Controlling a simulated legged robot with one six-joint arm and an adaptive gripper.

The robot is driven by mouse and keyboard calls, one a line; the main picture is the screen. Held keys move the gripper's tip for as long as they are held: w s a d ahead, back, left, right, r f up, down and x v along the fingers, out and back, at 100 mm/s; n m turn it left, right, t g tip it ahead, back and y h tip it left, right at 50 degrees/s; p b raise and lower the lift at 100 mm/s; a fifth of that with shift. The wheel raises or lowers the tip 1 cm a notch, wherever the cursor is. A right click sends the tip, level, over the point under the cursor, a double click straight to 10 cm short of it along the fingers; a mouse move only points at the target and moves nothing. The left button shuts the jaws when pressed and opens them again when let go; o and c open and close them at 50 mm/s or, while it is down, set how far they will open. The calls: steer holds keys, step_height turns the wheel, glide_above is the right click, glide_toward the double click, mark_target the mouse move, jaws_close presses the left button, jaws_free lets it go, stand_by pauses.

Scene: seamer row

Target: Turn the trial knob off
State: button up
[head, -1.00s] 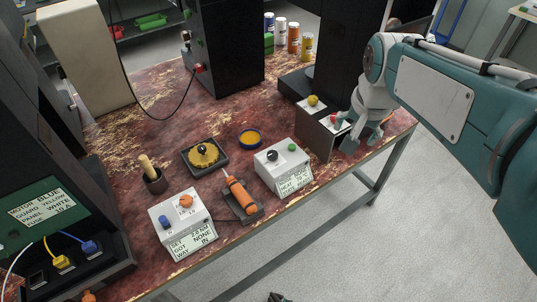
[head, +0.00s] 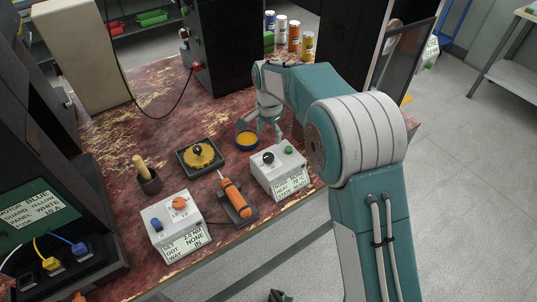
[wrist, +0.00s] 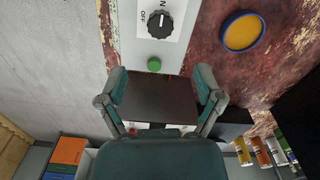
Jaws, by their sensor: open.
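A black knob (head: 268,158) with a pale mark sits on a white control box (head: 283,172). A green button (head: 287,149) is beside it. In the wrist view the knob (wrist: 159,24) has "OFF" printed at its left and an "N" above; its pale mark seems to point up toward the N. No word "trial" is readable. My gripper (head: 269,127) is open and empty, above the table just behind this box. In the wrist view the fingers of my gripper (wrist: 161,95) are spread, with the green button (wrist: 154,65) just beyond them; the knob is farther off.
Another white box (head: 177,225) with blue and orange knobs stands at left, an orange-handled tool (head: 236,198) between the boxes. A yellow dish (head: 247,139) lies close to my gripper. A dark box (wrist: 160,98) shows between my fingers. A black tray (head: 200,155) holds a yellow piece.

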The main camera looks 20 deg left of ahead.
mark_target(268, 156)
steer(key=f, duration=0.9)
steer(key=shift+a, duration=0.2)
steer(key=shift+d+f, duration=0.1)
steer(key=shift+f, duration=0.25)
steer(key=shift+c, duration=0.4)
steer(key=c, duration=1.1)
